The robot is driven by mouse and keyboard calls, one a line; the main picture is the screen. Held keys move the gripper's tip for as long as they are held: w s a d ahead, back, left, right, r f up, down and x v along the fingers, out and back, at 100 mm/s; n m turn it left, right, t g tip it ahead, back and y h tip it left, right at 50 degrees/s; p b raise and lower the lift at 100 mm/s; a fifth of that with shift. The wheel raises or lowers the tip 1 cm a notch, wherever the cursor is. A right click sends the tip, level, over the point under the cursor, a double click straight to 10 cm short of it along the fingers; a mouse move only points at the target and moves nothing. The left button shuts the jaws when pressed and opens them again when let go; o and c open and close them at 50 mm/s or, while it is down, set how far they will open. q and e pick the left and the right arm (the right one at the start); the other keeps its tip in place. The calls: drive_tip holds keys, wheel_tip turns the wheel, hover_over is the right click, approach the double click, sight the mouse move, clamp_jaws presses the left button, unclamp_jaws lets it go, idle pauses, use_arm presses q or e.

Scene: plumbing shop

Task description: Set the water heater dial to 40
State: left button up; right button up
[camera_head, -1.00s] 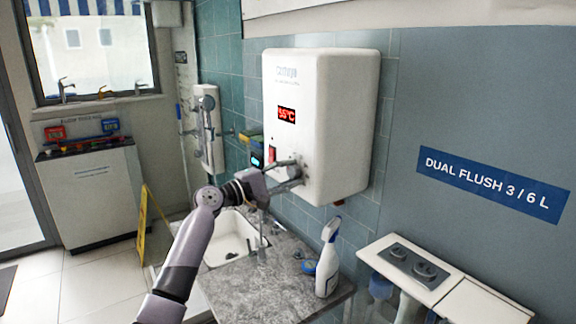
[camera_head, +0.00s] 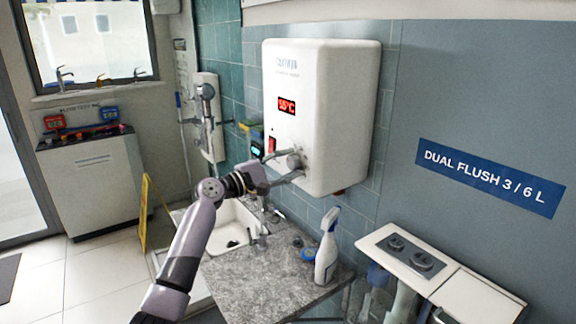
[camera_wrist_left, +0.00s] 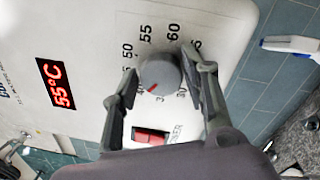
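The white water heater (camera_head: 318,115) hangs on the tiled wall. Its red display (camera_head: 286,105) reads 55°C, clearer in the left wrist view (camera_wrist_left: 56,84). The round grey dial (camera_head: 294,161) is low on its front. In the left wrist view the dial (camera_wrist_left: 160,72) has a red mark toward its lower left, and scale numbers such as 50, 55 and 60 show around it. My left gripper (camera_wrist_left: 161,64) is open, one finger on each side of the dial, with narrow gaps. Part of the scale is hidden by the fingers. My right gripper is out of view.
A red switch (camera_wrist_left: 150,135) sits beside the dial. Below the heater are a grey counter (camera_head: 265,290) with a sink (camera_head: 232,228) and a white spray bottle (camera_head: 327,250). A dual flush unit (camera_head: 410,262) stands at the right.

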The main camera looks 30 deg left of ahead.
use_arm(q)
drive_tip(key=shift+o, duration=1.3)
drive_tip(key=shift+s, duration=0.1)
drive_tip(key=v, duration=1.1)
drive_tip(key=shift+s+a, duration=0.2)
drive_tip(key=shift+s, duration=0.2)
drive_tip(key=shift+f, duration=0.1)
